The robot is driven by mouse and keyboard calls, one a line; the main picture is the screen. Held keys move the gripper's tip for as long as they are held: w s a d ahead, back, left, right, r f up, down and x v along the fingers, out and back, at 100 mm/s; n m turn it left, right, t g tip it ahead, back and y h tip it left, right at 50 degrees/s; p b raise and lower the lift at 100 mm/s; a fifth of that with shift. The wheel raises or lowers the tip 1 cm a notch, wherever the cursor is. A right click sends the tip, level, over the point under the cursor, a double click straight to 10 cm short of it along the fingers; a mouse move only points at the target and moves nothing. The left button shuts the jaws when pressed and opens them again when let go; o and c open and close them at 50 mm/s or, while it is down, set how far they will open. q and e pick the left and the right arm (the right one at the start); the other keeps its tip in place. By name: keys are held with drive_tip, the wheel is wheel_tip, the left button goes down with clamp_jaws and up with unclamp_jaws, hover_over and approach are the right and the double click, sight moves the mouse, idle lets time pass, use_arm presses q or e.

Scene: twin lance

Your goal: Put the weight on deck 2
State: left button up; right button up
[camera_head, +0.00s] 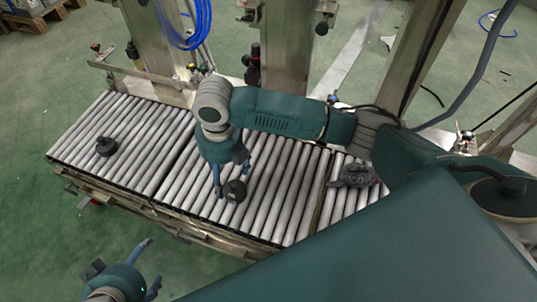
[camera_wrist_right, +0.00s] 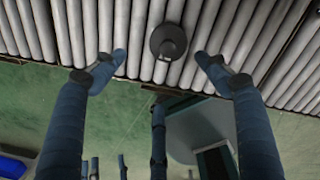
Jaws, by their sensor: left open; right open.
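A dark round weight (camera_head: 235,191) with a knob on top sits on the rollers of the middle deck (camera_head: 268,222), close to its front edge. In the right wrist view the weight (camera_wrist_right: 168,42) shows between and just beyond my two spread fingertips, with gaps on both sides. My right gripper (camera_head: 231,178) is open over the middle deck, its fingers around the weight's place; I cannot tell its exact height. A second dark weight (camera_head: 106,146) stands on the left deck (camera_head: 75,148). My left gripper (camera_head: 149,267) is open and empty, in front of the conveyor.
A grey, rough lump (camera_head: 355,174) lies on the right deck (camera_head: 329,212), partly near my right arm. Metal posts (camera_head: 288,55) stand behind the conveyor, with blue hoses (camera_head: 187,30) hanging at the back. Green floor (camera_head: 50,235) is free in front on the left.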

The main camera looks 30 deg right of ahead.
drive_tip(key=s+a+f+m+t+y, duration=0.25)
drive_tip(key=s+a+m+y, duration=0.4)
drive_tip(key=m, duration=0.75)
drive_tip(key=s+d+m+t+h, duration=0.2)
drive_tip(key=s+d+m+h, duration=0.1)
drive_tip(key=d+m, duration=0.5)
drive_tip(key=s+d+m+t+h, duration=0.2)
drive_tip(key=s+d+m+h, duration=0.1)
drive_tip(key=d+m, duration=0.5)
drive_tip(key=m, duration=0.3)
drive_tip(key=shift+s+d+r, duration=0.25)
drive_tip(key=shift+s+d, duration=0.1)
drive_tip(key=shift+d, duration=0.05)
